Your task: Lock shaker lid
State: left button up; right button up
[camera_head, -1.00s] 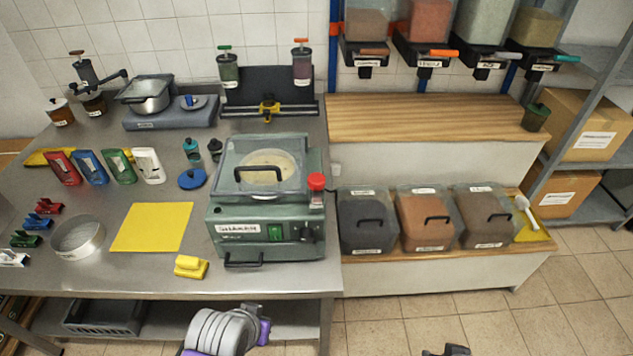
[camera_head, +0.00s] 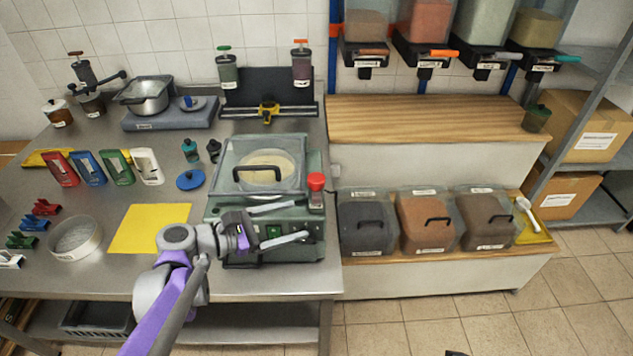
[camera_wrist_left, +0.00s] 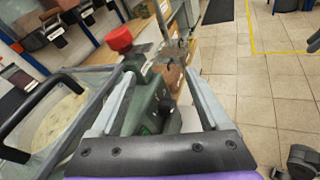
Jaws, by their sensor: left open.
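The green shaker (camera_head: 222,215) stands at the right front of the steel table. Its clear lid (camera_head: 290,178) with a black handle (camera_head: 257,174) lies down over a round pale-filled sieve (camera_head: 262,163). A red knob (camera_head: 316,180) stands upright at the lid's right side; it also shows in the left wrist view (camera_wrist_left: 119,39). My left gripper (camera_head: 309,219) is open and empty in front of the shaker, its fingers pointing right, below the red knob. It hides part of the shaker's front. In the left wrist view its fingers (camera_wrist_left: 159,75) are spread, with the knob beyond them.
A yellow mat (camera_head: 150,229) and a round metal sieve (camera_head: 76,238) lie left of my arm. Several lidded bins (camera_head: 367,222) stand to the right of the shaker on a wooden shelf. Tiled floor (camera_head: 400,325) is open at the front right.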

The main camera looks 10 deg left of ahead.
aim_at(317, 181)
pick_arm(q)
jog(key=w+a+r+n+t+h, duration=0.2)
jog(key=a+r+n, duration=0.1)
jog(key=a+n, duration=0.1)
jog(key=p+x, duration=0.1)
jog(key=x, duration=1)
jog(key=shift+w+r, duration=0.15)
jog(key=shift+w, duration=0.05)
grip_shut()
jog(key=shift+m+g+h, duration=0.5)
jog(key=shift+m+g, duration=0.3)
jog(key=shift+m, duration=0.1)
grip_release()
